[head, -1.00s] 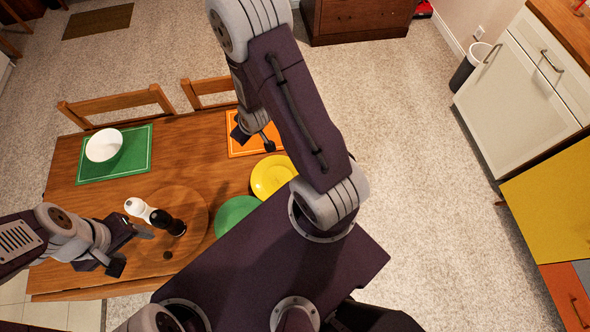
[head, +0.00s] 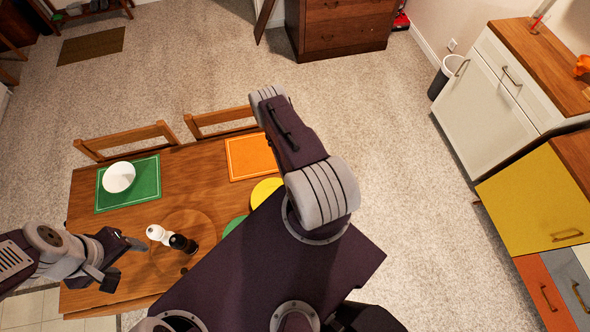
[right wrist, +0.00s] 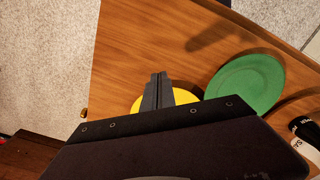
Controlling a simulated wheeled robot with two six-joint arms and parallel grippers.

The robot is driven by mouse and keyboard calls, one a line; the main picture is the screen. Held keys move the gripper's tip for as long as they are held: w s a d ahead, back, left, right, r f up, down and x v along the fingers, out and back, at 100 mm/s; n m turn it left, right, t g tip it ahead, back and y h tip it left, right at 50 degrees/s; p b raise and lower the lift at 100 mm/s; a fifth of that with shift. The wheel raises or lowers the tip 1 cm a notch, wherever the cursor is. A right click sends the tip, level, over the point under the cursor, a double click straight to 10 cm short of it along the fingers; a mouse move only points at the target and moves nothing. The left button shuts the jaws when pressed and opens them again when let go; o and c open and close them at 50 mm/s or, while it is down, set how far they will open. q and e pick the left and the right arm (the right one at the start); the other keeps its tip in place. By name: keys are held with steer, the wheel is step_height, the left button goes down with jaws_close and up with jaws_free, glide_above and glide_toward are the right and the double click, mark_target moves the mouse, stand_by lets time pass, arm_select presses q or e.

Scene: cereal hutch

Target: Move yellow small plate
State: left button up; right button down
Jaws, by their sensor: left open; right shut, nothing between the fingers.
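The yellow small plate (head: 264,191) lies on the wooden table, partly hidden by my body in the head view. In the right wrist view, parts of the yellow plate (right wrist: 184,97) show on both sides of my right gripper (right wrist: 158,76). That gripper is shut and empty, with its fingers across the view of the plate; I cannot tell its height above it. It is hidden in the head view. My left gripper (head: 122,262) is open and empty over the table's left side.
A green plate (right wrist: 245,83) lies beside the yellow one. An orange placemat (head: 250,157), a green placemat (head: 147,199) with a white bowl (head: 119,177), and white (head: 158,234) and black (head: 183,243) shakers are on the table (head: 195,170). Cabinets (head: 535,205) stand right.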

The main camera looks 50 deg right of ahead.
step_height(320, 180, down, 8)
steer(key=b, duration=0.7)
steer(key=shift+w+f, duration=0.15)
steer(key=shift+f, duration=0.1)
steer(key=w, duration=0.1)
steer(key=w+r+b, duration=0.1)
steer(key=w, duration=0.1)
steer(key=shift+r, duration=0.2)
steer(key=shift+w+a, duration=0.1)
steer(key=shift+w, duration=0.2)
steer(key=shift+w, duration=1.5)
steer(key=shift+s, duration=0.15)
